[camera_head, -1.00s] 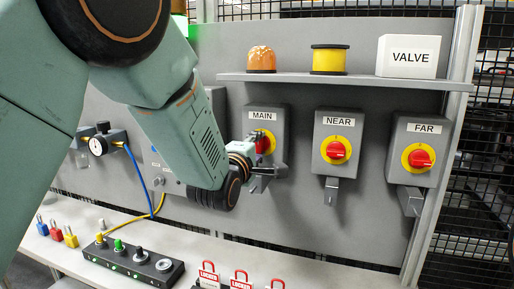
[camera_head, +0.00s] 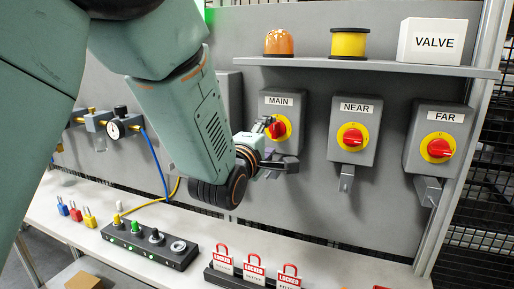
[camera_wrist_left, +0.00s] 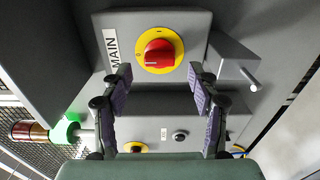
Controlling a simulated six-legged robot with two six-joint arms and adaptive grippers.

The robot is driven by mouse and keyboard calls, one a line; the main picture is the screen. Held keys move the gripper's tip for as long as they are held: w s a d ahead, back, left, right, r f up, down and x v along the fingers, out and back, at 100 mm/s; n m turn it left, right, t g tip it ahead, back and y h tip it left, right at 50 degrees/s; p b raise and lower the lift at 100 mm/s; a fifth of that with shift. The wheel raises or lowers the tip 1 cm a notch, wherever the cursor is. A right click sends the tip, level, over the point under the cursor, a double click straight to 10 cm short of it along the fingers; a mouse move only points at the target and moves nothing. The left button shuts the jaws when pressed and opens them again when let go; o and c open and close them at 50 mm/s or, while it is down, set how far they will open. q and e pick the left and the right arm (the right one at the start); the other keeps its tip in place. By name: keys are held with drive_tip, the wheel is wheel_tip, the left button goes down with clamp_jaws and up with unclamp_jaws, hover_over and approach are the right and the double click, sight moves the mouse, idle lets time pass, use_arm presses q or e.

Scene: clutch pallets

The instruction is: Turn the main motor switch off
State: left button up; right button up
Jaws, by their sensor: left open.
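The MAIN switch (camera_head: 278,128) is a red knob on a yellow disc on a grey box, left of the NEAR and FAR switches. In the left wrist view the red knob (camera_wrist_left: 159,54) shows whole, beside the MAIN label. My left gripper (camera_head: 281,143) is at the MAIN box, partly overlapping the knob's disc in the head view. In the left wrist view its fingers (camera_wrist_left: 159,78) are spread apart, with the knob beyond and between the tips. Nothing is held. My right gripper is not in view.
The NEAR switch (camera_head: 352,138) and FAR switch (camera_head: 438,148) are to the right. A shelf (camera_head: 380,66) above holds an orange lamp, a yellow spool and a VALVE box. Red LOCKED tags (camera_head: 254,270), a button strip (camera_head: 150,243) and small padlocks (camera_head: 75,212) are on the bench below.

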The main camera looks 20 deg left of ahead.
use_arm(q)
drive_tip(key=s, duration=0.8)
drive_tip(key=shift+a, duration=0.15)
drive_tip(key=s+a+f+m+g+b, duration=0.1)
drive_tip(key=s+f+m+g+b, duration=0.25)
drive_tip(key=f, duration=0.85)
drive_tip(key=s+a+f+m+g+b, duration=0.1)
drive_tip(key=s+f+m+g, duration=0.25)
drive_tip(key=f+m, duration=0.55)
drive_tip(key=s+a+f+m+g+b, duration=0.1)
drive_tip(key=s+f+m+g+b, duration=0.2)
drive_tip(key=f, duration=1.1)
drive_tip(key=s+f+m+g+b, duration=0.2)
drive_tip(key=s+f+g+b, duration=0.6)
drive_tip(key=s+f, duration=1.7)
drive_tip(key=shift+s+f+y, duration=0.3)
drive_tip(key=shift+s+f, duration=0.05)
drive_tip(key=shift+s, duration=0.4)
